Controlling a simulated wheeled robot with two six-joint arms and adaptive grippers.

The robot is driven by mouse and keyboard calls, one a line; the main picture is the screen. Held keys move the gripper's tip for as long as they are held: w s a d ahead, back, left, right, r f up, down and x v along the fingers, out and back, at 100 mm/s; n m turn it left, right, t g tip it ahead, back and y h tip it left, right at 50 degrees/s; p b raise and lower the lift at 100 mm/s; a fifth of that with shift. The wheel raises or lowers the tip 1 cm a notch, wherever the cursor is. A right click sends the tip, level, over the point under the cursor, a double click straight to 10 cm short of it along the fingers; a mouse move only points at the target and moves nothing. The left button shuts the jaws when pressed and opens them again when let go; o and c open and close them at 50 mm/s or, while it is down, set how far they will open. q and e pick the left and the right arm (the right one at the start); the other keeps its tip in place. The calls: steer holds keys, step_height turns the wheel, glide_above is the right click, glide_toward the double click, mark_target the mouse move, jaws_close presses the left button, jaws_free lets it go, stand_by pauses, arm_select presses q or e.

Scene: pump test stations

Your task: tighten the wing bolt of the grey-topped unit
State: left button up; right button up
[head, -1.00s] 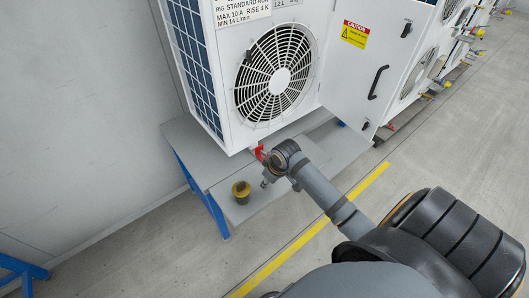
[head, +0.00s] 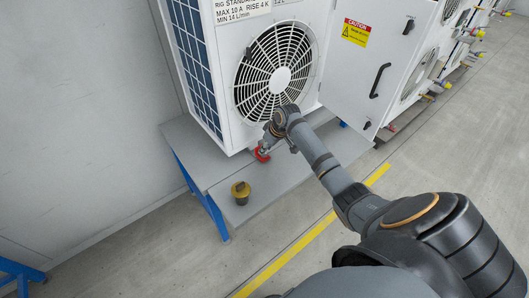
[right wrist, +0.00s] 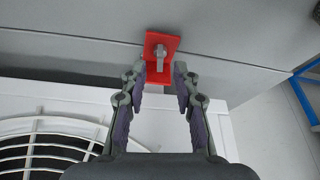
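A wing bolt (right wrist: 160,53) with a grey metal head sits on a red bracket (right wrist: 158,72) in the right wrist view. The bracket also shows in the head view (head: 262,154), at the foot of a white fan unit (head: 228,120). The unit's top is out of view, so its colour cannot be told. My right gripper (right wrist: 160,76) is open and empty. Its fingertips are on either side of the bracket's near part, short of the bolt head in the picture; contact cannot be told. My left gripper is out of view.
A yellow, dark-topped object (head: 241,192) stands on the grey shelf (head: 285,180). An open white door (head: 372,60) with a black handle is right of the fan. More units line the right. A yellow line (head: 290,255) crosses the floor.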

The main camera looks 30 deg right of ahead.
steer(key=shift+x, duration=1.3)
jaws_close()
